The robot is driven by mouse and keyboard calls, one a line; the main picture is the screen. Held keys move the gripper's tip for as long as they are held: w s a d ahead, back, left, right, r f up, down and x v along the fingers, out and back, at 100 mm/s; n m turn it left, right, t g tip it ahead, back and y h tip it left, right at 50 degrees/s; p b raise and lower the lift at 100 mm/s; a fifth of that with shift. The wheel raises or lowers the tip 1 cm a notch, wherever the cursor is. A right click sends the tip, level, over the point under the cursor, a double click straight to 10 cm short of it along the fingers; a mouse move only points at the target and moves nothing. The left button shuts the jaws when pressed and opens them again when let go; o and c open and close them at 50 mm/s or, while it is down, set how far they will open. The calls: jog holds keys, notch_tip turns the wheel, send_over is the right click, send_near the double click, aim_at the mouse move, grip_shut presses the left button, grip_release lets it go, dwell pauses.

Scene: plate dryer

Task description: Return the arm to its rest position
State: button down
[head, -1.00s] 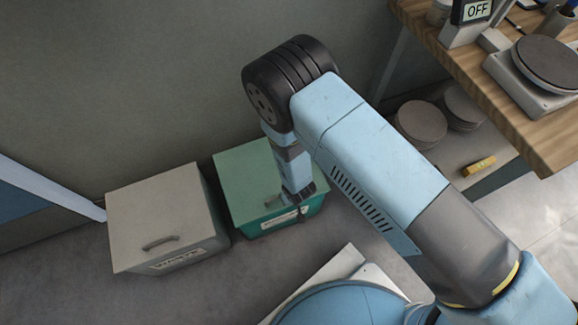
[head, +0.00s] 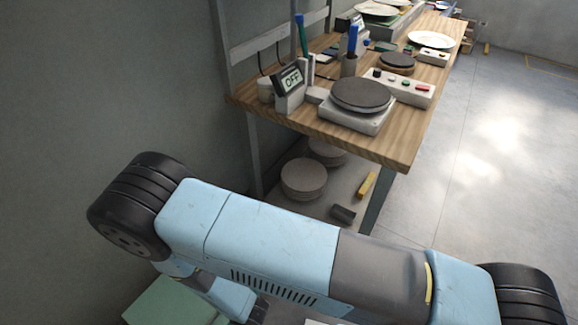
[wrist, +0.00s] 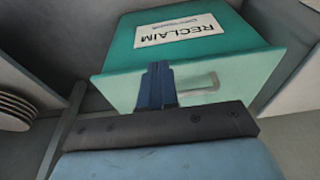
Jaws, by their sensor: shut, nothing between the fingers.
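My blue arm (head: 270,240) reaches across the lower part of the head view, with its black elbow joint at the left. My gripper (wrist: 158,75) shows in the wrist view as dark blue fingers, closed together with nothing between them. It is in front of the green bin labelled RECLAIM (wrist: 220,45), near the bin's pale handle; I cannot tell whether it touches. In the head view only part of the green lid (head: 170,302) shows at the bottom left, and my gripper is not visible there.
A wooden workbench (head: 385,150) stands at the back, holding a plate device (head: 360,100), an OFF display (head: 290,82) and a button box (head: 405,88). Round discs (head: 303,180) lie on its lower shelf. Open floor (head: 490,170) extends at the right.

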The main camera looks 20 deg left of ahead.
jog(key=w+a+r+m, duration=0.2)
jog(key=w+a+r, duration=0.1)
jog(key=w+r, duration=0.7)
jog(key=w+a+r+m, duration=0.2)
jog(key=w+r, duration=0.6)
jog(key=r, duration=0.4)
jog(key=w+d+r+m+t, duration=0.1)
jog(key=w+d+r, duration=0.4)
jog(key=w+r, duration=0.45)
jog(key=w+d+r+m+t, duration=0.15)
jog(key=w+d+r, duration=0.4)
jog(key=r, duration=0.65)
jog(key=w+d+r+m, duration=0.2)
jog(key=d+r+m, duration=0.2)
jog(key=d+r, duration=1.6)
jog(key=s+d+r+m, duration=0.1)
jog(key=s+d+r, duration=0.2)
jog(key=d, duration=0.3)
jog(key=s+d+r+m+t+h, duration=0.1)
jog(key=s+d+r, duration=0.1)
jog(key=s+d, duration=0.4)
jog(key=s+d+r+m+t+h, duration=0.1)
jog(key=s+d+r+m, duration=0.1)
jog(key=s+d, duration=0.3)
jog(key=shift+s+d+r, duration=0.15)
jog(key=shift+d+r, duration=0.7)
jog(key=shift+d, duration=0.15)
